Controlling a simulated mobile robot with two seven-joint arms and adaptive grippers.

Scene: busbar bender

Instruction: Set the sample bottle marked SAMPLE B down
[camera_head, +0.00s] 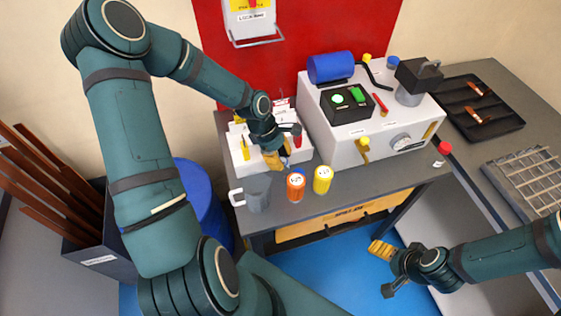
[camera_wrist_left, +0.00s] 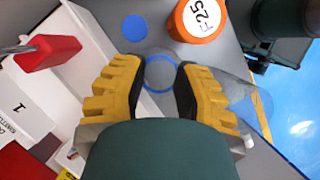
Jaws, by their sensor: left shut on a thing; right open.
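My left gripper (camera_head: 276,158) is low over the bench, at the front edge of the white compartment tray, behind the clear jug and the orange container. In the left wrist view its yellow fingers (camera_wrist_left: 160,82) are closed in on a see-through thing with a blue ring (camera_wrist_left: 160,72), which I take to be the sample bottle. Its label cannot be read, and whether its base touches the bench cannot be told. A blue disc (camera_wrist_left: 135,28) shows beyond it. My right gripper (camera_head: 381,250) is open and empty, in front of the bench over the blue floor.
The clear jug (camera_head: 257,193), orange container (camera_head: 296,188) and yellow container (camera_head: 322,180) stand near the bench's front edge. The white tray (camera_head: 240,160) holds a red item (camera_wrist_left: 48,52). The machine (camera_head: 375,150) stands to the right. A red-capped bottle (camera_head: 443,150) is at the right.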

